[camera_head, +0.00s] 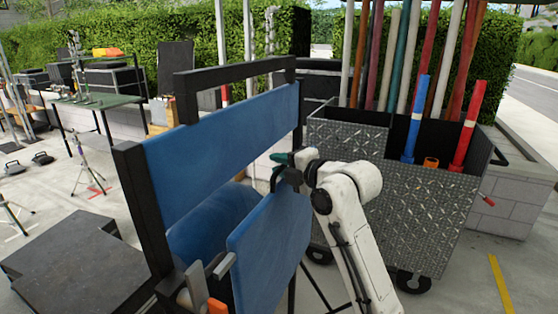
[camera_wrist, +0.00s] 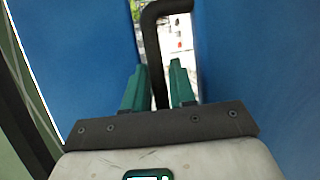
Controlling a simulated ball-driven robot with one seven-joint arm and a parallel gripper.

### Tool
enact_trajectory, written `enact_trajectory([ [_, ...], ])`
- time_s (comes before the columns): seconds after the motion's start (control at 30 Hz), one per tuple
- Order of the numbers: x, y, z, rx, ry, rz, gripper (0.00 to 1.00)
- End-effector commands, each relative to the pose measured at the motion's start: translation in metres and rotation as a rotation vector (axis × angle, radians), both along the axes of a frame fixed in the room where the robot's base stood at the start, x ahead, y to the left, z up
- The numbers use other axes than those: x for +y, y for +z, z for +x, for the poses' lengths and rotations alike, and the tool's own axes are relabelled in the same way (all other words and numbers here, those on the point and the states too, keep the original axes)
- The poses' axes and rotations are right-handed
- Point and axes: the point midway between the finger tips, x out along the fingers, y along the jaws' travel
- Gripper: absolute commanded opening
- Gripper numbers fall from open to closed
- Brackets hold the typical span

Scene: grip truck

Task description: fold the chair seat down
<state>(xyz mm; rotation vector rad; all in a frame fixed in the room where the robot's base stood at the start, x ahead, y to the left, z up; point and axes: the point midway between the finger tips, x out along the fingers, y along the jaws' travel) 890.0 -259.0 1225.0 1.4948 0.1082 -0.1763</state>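A chair with a blue fabric back (camera_head: 225,135) and a black frame stands in front of me. Below the back are a blue surface (camera_head: 208,222) and an upright, tilted blue panel (camera_head: 272,245). I cannot tell for sure which of these is the seat. My gripper (camera_head: 280,160) is at the chair's right side, by the panel's upper edge. In the wrist view, its green fingers (camera_wrist: 158,88) are apart, with a bent black bar (camera_wrist: 155,50) between them. Blue surfaces flank them left (camera_wrist: 75,60) and right (camera_wrist: 255,70). I cannot tell whether the fingers touch the bar.
A metal cart (camera_head: 425,205) holding colored poles stands close on the right. A dark platform (camera_head: 75,262) lies at the lower left. A green table (camera_head: 100,102) with equipment and light stands are farther left. A hedge runs along the back.

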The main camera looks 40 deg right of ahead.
Motion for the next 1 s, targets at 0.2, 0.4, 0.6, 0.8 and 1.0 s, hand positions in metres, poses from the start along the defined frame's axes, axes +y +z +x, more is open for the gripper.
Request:
enact_trajectory([
  [0.2, -0.0001, -0.0017, 0.0075, 0.0, 0.0, 0.0, 0.25],
  [0.4, -0.0001, -0.0018, 0.0073, 0.0, 0.0, 0.0, 0.24],
  [0.6, -0.0002, -0.0018, 0.0072, 0.001, 0.0, 0.0, 0.05],
  [0.8, -0.0002, -0.002, 0.0071, 0.001, 0.0, 0.0, 0.0],
  [1.0, -0.0002, -0.0022, 0.0071, 0.001, 0.0, 0.0, 0.0],
])
